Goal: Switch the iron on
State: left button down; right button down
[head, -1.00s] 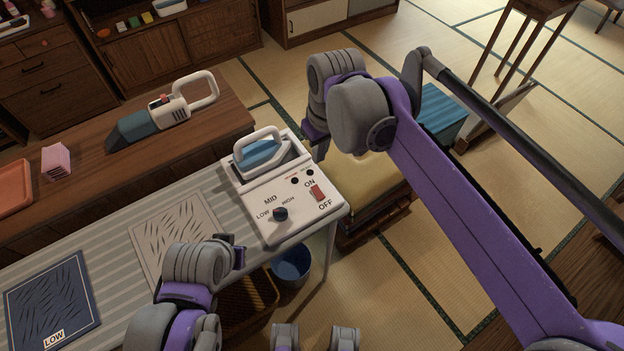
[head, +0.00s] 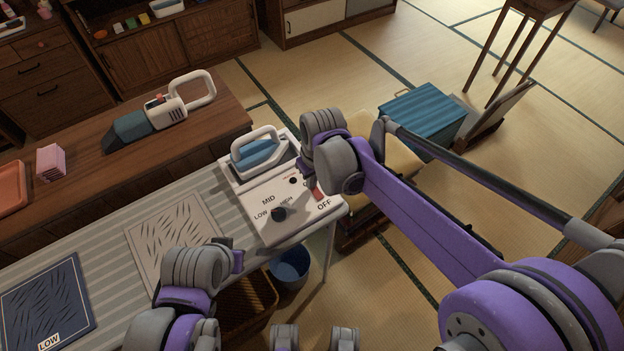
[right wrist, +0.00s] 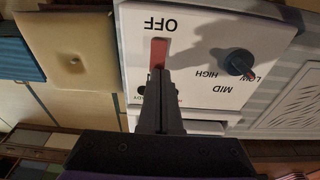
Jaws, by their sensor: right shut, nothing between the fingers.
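The iron (head: 262,152), blue with a pale loop handle, rests at the far end of a white control unit (head: 248,198) on the ironing board. The unit has a dark dial (head: 278,214) among LOW, MID and HIGH. Its red switch (head: 319,194) lies near OFF and also shows in the right wrist view (right wrist: 158,50). My right gripper (right wrist: 157,74) is shut and empty, its tips over the ON-side end of the switch; I cannot tell whether they touch. They hide the ON label. My left gripper (head: 238,260) is over the board's near edge; its jaw opening is unclear.
Two patterned cloths, one pale (head: 172,232) and one dark (head: 45,300) marked LOW, lie on the striped board. A handheld vacuum (head: 160,115) lies on the wooden counter behind. A blue bucket (head: 289,268) and a yellow cushion (head: 395,155) are beside the board.

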aim_at(316, 192)
dwell(0.3)
pick_arm(q)
jog(key=shift+f, duration=0.15)
pick_arm(e)
jog(key=shift+w+a+f+g, duration=0.1)
jog(key=shift+w+f+g, duration=0.05)
jog(key=shift+f+g, duration=0.2)
jog(key=shift+s+d+r, duration=0.25)
jog(key=shift+s+d, duration=0.25)
jog(key=shift+s, duration=0.15)
